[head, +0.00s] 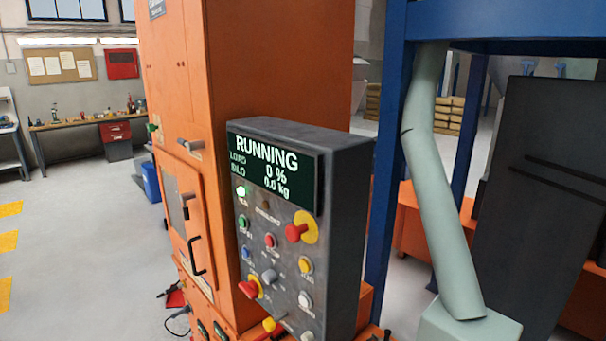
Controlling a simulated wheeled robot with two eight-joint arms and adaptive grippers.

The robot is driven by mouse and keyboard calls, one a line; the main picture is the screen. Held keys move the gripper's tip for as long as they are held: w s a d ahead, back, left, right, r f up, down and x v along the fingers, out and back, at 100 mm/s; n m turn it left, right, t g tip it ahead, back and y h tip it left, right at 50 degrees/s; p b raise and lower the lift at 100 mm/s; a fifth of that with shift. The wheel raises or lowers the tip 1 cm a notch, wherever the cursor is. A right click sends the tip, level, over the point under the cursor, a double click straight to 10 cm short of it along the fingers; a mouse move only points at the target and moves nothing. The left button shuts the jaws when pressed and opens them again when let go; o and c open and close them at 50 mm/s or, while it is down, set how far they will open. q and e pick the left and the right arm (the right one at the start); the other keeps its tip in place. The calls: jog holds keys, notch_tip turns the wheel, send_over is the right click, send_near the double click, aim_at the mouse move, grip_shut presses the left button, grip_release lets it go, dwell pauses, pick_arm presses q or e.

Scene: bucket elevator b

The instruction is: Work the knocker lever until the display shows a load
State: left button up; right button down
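The display (277,168) on the dark grey control box (349,190) reads RUNNING, with load 0 % and silo 0.0 kg. A short grey handle (190,146) sticks out of the front of the orange elevator housing (190,70). I cannot tell which of these, if any, is the knocker lever. Neither of my grippers is in view.
The control box carries several buttons and a red knob on yellow (297,232). An orange door (188,225) with a black handle (196,256) is below left. A blue post (386,160) and pale chute pipe (440,190) stand right. Floor (85,240) at left is clear.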

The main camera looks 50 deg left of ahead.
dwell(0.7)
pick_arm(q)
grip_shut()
